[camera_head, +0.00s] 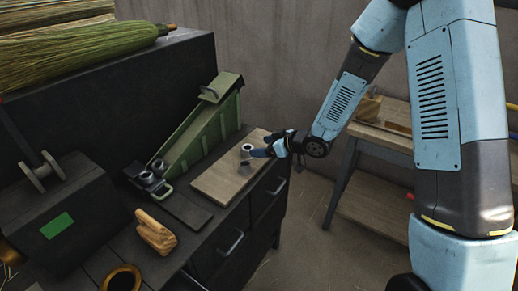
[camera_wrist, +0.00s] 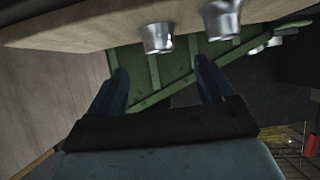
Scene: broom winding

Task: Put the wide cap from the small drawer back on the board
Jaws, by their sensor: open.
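The wooden board (camera_head: 222,182) lies on the dark cabinet top. A silver metal cap (camera_head: 246,150) is at its far end in the head view, beside my gripper (camera_head: 262,153). In the wrist view the board (camera_wrist: 75,28) runs along the top edge, with one silver cap (camera_wrist: 157,38) and a second silver cap (camera_wrist: 222,20) at it. My gripper's two blue fingers are apart there (camera_wrist: 162,75), with nothing seen between them but the background. I cannot tell which cap is the wide one. The drawer interiors are hidden.
A green sloped rack (camera_head: 205,125) stands behind the board, with small metal cups (camera_head: 147,178) at its low end. A wooden-handled item (camera_head: 155,232) lies nearer. Drawer handles (camera_head: 232,243) are on the cabinet front. A wooden shelf unit (camera_head: 375,190) stands to the right.

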